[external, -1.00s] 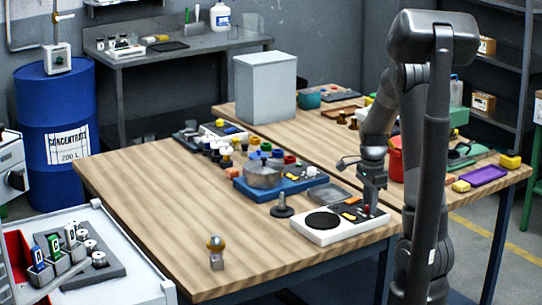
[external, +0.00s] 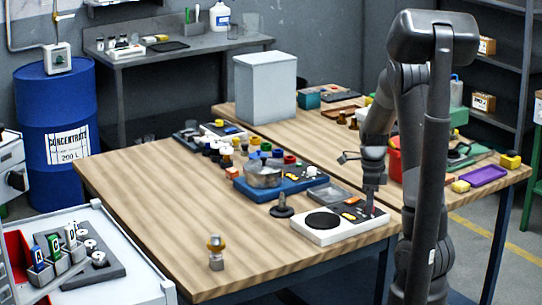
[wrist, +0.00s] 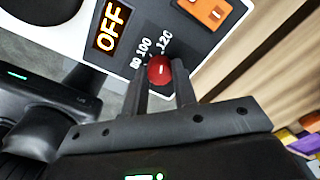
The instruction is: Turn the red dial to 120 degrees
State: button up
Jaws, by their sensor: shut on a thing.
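The red dial (wrist: 160,70) is on the dark panel of a white hotplate-like unit (external: 333,238) with a round black plate. My gripper (wrist: 161,66) is shut on the red dial, with one finger on each side of it. A short white mark shows on the dial's face. The numbers 80, 100 and 120 are printed around its far side; the fingers and my gripper body hide the rest of the scale. In the external view my gripper (external: 369,207) points down onto the right end of the panel.
An orange display reading OFF (wrist: 110,27) and an orange rocker switch (wrist: 205,10) are on the same panel. A dark stand (external: 281,208) and a blue unit with a metal pot (external: 265,176) stand nearby. The front left tabletop is mostly clear.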

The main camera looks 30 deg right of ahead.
dwell(0.3)
jog(key=o, duration=1)
notch_tip(320, 180, up, 11)
jog(key=shift+f, duration=0.1)
jog(key=s+a+r+n+t, duration=0.2)
jog(key=s+a+n, duration=0.3)
jog(key=n, duration=0.4)
jog(key=s+a+r+n+t, duration=0.1)
jog(key=s+a+n, duration=0.3)
jog(key=n, duration=0.5)
jog(key=s+a+r+n+t, duration=0.2)
jog(key=s+a+r+n, duration=0.2)
jog(key=a+n, duration=0.3)
jog(key=shift+s+n+t, duration=0.3)
jog(key=shift+s+n, duration=0.5)
jog(key=shift+n, duration=0.1)
